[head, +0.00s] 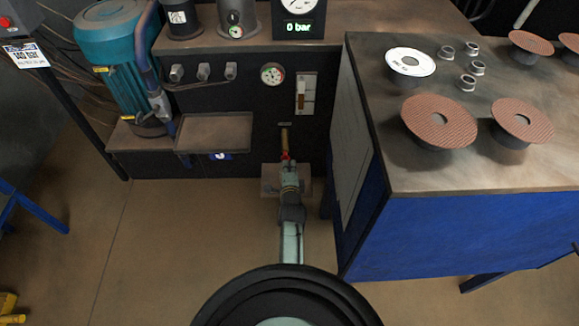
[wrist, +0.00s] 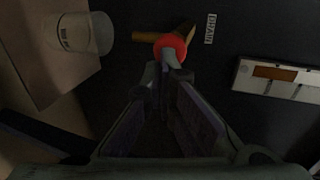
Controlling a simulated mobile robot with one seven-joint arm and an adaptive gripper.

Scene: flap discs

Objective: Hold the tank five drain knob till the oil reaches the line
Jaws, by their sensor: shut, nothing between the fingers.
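The red drain knob (head: 285,156) sits at the end of a brass valve (head: 284,137) on the dark tank front. In the wrist view the red knob (wrist: 171,46) is just beyond my fingertips. My gripper (head: 288,167) is shut and empty, its tips (wrist: 166,75) at the knob's near edge; I cannot tell whether they press it. The sight gauge (head: 301,94) is right of the valve and above it; it also shows in the wrist view (wrist: 275,76) with amber oil in part of its window. Its line is too small to read.
A clear jar (wrist: 86,34) stands on a low ledge (head: 269,184) beneath the valve. A blue bench (head: 450,235) with flap discs is close on the right. A tray (head: 215,133) juts out left.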

